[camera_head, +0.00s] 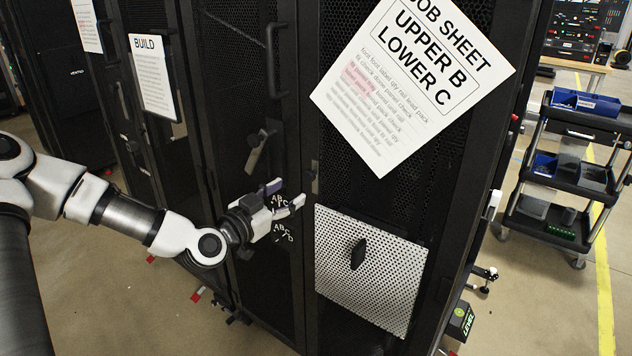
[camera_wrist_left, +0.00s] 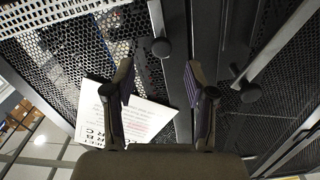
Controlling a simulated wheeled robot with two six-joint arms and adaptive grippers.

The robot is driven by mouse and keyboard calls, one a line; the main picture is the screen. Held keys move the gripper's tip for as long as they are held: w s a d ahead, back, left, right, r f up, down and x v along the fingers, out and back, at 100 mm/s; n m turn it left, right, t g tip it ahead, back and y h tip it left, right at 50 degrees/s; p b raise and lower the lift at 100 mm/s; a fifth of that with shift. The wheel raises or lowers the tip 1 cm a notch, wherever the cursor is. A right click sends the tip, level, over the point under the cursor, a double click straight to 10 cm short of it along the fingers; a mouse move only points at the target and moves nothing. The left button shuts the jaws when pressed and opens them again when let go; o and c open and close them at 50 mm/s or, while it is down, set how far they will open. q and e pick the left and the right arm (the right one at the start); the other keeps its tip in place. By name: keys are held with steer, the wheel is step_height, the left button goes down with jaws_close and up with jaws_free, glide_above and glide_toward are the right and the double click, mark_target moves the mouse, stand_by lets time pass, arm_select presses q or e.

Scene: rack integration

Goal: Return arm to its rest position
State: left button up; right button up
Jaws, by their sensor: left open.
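My left arm (camera_head: 128,215) reaches in from the left across the black rack doors. My left gripper (camera_head: 286,196) is open, in front of the rack door beside two dials. The upper dial (camera_head: 277,201), lettered A, B, C, is partly hidden by the fingers. The lower dial (camera_head: 283,236), lettered A to D, shows just below the gripper. Its exact setting is too small to read surely. In the left wrist view the two fingers (camera_wrist_left: 158,85) stand apart with nothing between them. My right gripper is not in view.
A tilted job sheet (camera_head: 415,75) reading UPPER B, LOWER C hangs on the right door. Below it is a perforated light panel (camera_head: 370,285) with a black knob (camera_head: 358,254). Door handles (camera_head: 276,60) stick out.

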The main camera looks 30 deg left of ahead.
arm_select(q)
steer(key=s+d+f+m+g+h+p, duration=0.1)
steer(key=s+d+f+m+g, duration=0.2)
steer(key=f, duration=0.5)
steer(key=s+d+f+g+p, duration=0.2)
steer(key=s+d+f+g, duration=0.25)
steer(key=f, duration=0.35)
steer(key=s+d+f+m+g+h+p, duration=0.1)
steer(key=s+d+f+m+g, duration=0.15)
steer(key=d+f, duration=0.4)
steer(key=s+f+n+g+y, duration=0.1)
steer(key=s+f+n+g, duration=0.1)
steer(key=s, duration=0.4)
steer(key=s+f+n+g+y, duration=0.1)
steer(key=s+f+n+g, duration=0.2)
steer(key=s, duration=0.4)
steer(key=s+f+n+g+y+p, duration=0.1)
steer(key=s+f+n+g, duration=0.2)
steer(key=s, duration=0.4)
step_height(320, 180, down, 3)
steer(key=shift+d+r+n, duration=0.1)
steer(key=shift+d+n, duration=0.15)
steer(key=shift+n, duration=0.5)
